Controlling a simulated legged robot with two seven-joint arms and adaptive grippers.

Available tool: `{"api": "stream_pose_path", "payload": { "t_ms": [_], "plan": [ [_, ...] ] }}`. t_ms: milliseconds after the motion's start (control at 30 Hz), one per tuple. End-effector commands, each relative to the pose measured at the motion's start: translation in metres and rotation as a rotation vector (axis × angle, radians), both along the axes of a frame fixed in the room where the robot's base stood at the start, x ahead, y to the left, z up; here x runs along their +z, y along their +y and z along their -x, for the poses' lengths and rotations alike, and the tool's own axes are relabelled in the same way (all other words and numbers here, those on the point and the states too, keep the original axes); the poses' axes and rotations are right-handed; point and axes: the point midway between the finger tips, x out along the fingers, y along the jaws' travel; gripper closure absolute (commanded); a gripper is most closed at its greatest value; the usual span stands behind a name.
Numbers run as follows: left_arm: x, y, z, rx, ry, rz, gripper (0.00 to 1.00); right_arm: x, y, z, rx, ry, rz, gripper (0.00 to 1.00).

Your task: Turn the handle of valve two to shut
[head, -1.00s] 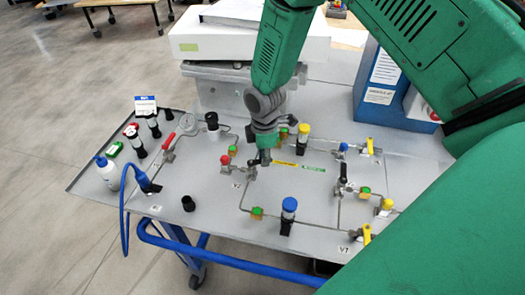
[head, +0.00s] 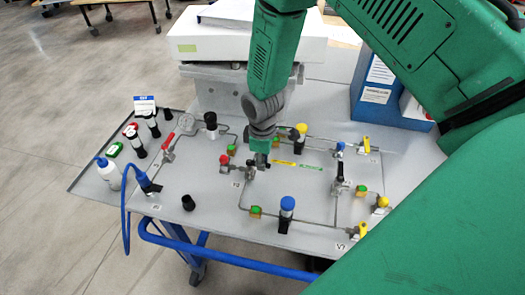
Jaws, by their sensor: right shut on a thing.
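Valve two (head: 250,172) sits on the grey panel (head: 190,235), just above a small white label (head: 237,184) that seems to read V2. A red-capped fitting (head: 224,160) stands to its left. My right gripper (head: 259,161) reaches down from above and is shut on the valve's handle. The gripper hides most of the handle, so its exact angle cannot be told. My left gripper is out of view.
A blue-capped fitting (head: 287,205) stands in front to the right, and a yellow-capped one (head: 300,131) behind. Another black-handled valve (head: 341,181) is further right. A white bottle (head: 108,173) and a blue hose (head: 125,205) are at the left.

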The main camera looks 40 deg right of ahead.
Motion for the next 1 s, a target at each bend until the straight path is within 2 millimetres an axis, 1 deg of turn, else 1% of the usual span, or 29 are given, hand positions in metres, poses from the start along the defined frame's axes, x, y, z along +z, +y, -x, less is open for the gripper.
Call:
{"api": "stream_pose_path", "payload": {
  "t_ms": [33, 233, 267, 300, 333, 633, 733, 867, 1000],
  "plan": [
    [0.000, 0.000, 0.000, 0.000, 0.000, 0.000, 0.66, 0.000, 0.001, -0.003, 0.000, -0.009, -0.002, 1.00],
    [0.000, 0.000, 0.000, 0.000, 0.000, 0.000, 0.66, 0.000, 0.001, -0.003, 0.001, -0.009, -0.002, 1.00],
    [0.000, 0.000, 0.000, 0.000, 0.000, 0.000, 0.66, 0.000, 0.001, -0.003, 0.001, -0.009, -0.002, 0.82],
    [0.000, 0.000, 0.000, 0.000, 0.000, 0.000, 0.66, 0.000, 0.001, -0.003, 0.002, -0.009, -0.002, 0.68],
    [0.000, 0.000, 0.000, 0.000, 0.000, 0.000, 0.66, 0.000, 0.001, -0.003, 0.002, -0.008, -0.001, 0.66],
    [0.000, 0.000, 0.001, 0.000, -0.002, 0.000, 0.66, 0.002, 0.000, 0.000, 0.002, -0.006, -0.001, 0.66],
    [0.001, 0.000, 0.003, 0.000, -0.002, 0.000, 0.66, 0.008, 0.000, -0.001, 0.001, -0.007, -0.001, 0.66],
    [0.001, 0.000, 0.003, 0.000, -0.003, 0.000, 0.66, 0.029, 0.000, -0.002, 0.001, -0.008, 0.000, 0.66],
    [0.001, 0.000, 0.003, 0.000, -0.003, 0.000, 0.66, 0.060, 0.000, -0.003, 0.002, -0.009, -0.001, 0.66]
  ]
}}
